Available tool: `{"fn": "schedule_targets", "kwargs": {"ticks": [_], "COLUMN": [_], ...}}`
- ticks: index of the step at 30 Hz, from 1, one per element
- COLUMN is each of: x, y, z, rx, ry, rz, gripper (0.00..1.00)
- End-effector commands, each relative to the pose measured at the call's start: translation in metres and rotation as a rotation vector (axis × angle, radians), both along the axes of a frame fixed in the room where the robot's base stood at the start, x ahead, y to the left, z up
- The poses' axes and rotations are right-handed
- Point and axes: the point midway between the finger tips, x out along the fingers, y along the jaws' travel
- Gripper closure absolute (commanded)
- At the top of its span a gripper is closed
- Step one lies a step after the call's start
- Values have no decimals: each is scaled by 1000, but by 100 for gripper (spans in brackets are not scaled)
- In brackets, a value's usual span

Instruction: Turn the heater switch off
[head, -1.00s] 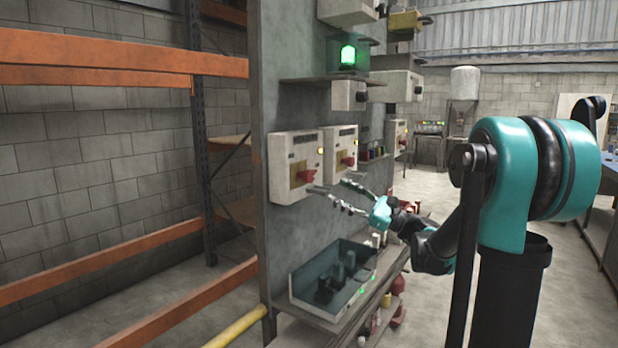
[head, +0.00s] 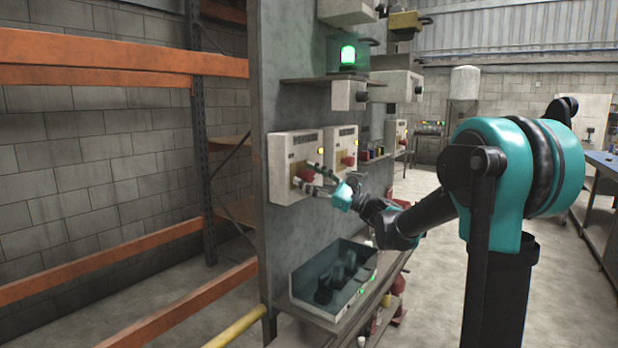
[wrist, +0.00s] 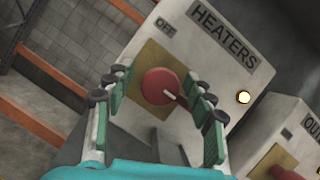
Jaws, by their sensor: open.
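The heater switch is a red rotary knob (wrist: 164,87) on a yellow plate, on a pale box (wrist: 208,55) labelled HEATERS in the wrist view. An OFF label (wrist: 165,26) sits above and left of the knob. A pale pointer mark on the knob faces lower right. A round indicator lamp (wrist: 244,97) on the box is lit yellow-white. My gripper (wrist: 153,84) is open, with its green-padded fingers on either side of the knob; I cannot tell whether they touch it. In the head view my gripper (head: 306,178) is at the left box (head: 283,160), partly covering its red knob.
A second box (head: 341,150) with a red knob stands close to the right, labelled OUT-something, cut off in the wrist view. A tray (head: 300,290) on a shelf is below. A green lamp (head: 348,55) glows above. Orange rack beams (head: 120,80) are left.

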Motion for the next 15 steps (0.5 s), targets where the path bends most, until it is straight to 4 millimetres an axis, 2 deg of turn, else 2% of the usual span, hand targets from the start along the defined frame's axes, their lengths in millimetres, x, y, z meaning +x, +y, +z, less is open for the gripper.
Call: {"fn": "schedule_targets", "kwargs": {"ticks": [2, 12, 15], "x": [0, 0, 0], "y": [0, 0, 0], "z": [0, 0, -1], "rx": [0, -1, -1], "ry": [0, 0, 0], "rz": [0, 0, 0], "gripper": [51, 93, 96]}}
